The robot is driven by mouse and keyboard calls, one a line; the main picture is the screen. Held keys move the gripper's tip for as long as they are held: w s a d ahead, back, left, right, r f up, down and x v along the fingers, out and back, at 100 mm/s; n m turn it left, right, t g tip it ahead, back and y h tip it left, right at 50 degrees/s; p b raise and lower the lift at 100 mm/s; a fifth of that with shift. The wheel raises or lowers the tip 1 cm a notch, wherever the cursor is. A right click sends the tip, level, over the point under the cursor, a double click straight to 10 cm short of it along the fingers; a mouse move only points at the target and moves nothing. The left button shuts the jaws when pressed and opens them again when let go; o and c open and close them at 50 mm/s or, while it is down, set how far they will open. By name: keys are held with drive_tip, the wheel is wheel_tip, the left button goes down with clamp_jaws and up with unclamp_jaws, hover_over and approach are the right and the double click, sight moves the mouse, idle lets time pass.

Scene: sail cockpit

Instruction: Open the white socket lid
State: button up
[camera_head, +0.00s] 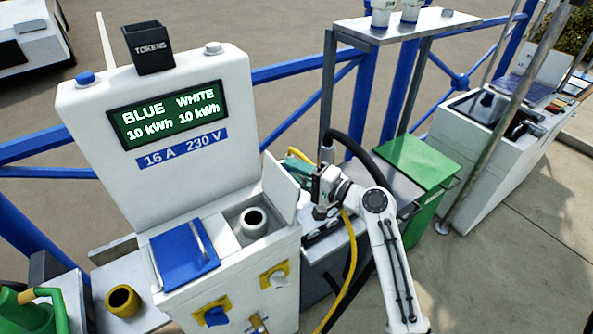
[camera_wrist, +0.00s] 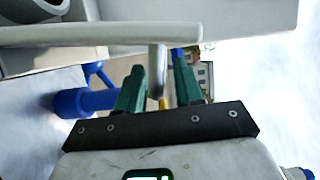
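The white socket lid (camera_head: 280,188) stands raised, roughly upright, at the right side of the white socket (camera_head: 254,222), whose round opening is uncovered. In the wrist view the lid (camera_wrist: 90,35) shows nearly edge-on, with a metal handle bar (camera_wrist: 157,75) below its edge. My gripper (camera_head: 299,168) is at the outer right side of the lid. In the wrist view its two green fingers (camera_wrist: 158,66) are apart, with the bar between them and gaps on both sides. Whether a finger touches the lid is hard to tell.
The blue lid (camera_head: 184,255) with its metal handle lies shut left of the white socket. A display panel (camera_head: 170,118) rises behind. Yellow-based knobs (camera_head: 275,277) are on the front. A green box (camera_head: 417,160) and metal shelf (camera_head: 405,27) stand right, near a yellow cable (camera_head: 350,265).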

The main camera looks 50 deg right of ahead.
clamp_jaws()
idle(0.3)
idle(0.4)
